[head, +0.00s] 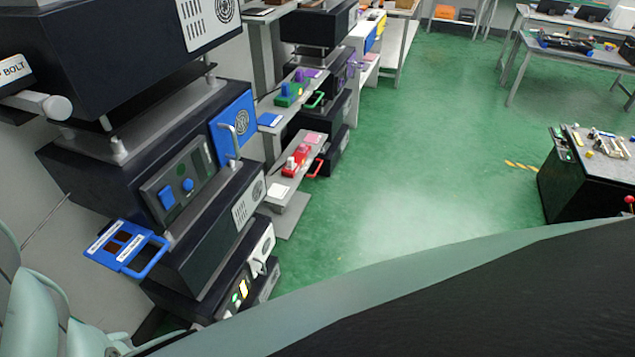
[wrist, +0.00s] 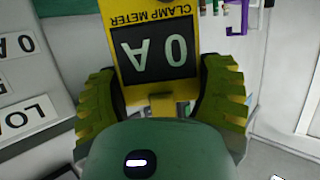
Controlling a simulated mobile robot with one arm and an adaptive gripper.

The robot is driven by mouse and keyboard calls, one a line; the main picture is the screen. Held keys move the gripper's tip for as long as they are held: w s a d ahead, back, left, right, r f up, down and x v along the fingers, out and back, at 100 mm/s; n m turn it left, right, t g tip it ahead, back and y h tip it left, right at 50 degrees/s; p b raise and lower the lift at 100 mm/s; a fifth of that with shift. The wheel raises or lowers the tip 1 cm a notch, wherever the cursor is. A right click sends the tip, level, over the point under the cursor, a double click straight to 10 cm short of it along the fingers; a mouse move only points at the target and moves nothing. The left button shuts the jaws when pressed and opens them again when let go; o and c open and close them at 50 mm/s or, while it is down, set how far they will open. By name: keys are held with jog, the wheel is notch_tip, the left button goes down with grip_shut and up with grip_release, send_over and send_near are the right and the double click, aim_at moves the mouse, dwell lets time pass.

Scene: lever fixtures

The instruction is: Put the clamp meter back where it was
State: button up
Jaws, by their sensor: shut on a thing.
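The clamp meter (wrist: 157,20) is yellow with a dark display reading 0 A, and shows upside down at the top middle of the wrist view. My gripper (wrist: 160,98) has two ribbed yellow-green fingers, one on each side of the meter's lower part, and is shut on it. The meter's upper end is cut off by the frame's edge. Neither the meter nor my gripper can be made out in the head view.
Stacked dark machines with a blue handled plate (head: 125,247) stand at the left in the head view. Shelves with green and red lever fixtures (head: 295,160) lie beyond. Green floor (head: 410,150) is open in the middle. A dark cabinet (head: 580,180) stands right. A labelled panel (wrist: 25,85) shows left in the wrist view.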

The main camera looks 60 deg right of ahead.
jog(key=a+f+b, duration=0.2)
jog(key=w+a+f+b, duration=0.1)
jog(key=b, duration=0.1)
jog(key=shift+w+a+f, duration=0.2)
jog(key=shift+a+f, duration=0.15)
jog(key=shift+f, duration=0.05)
jog(key=shift+f, duration=0.1)
jog(key=shift+f, duration=0.15)
jog(key=o, duration=1.2)
jog(key=shift+o, duration=0.2)
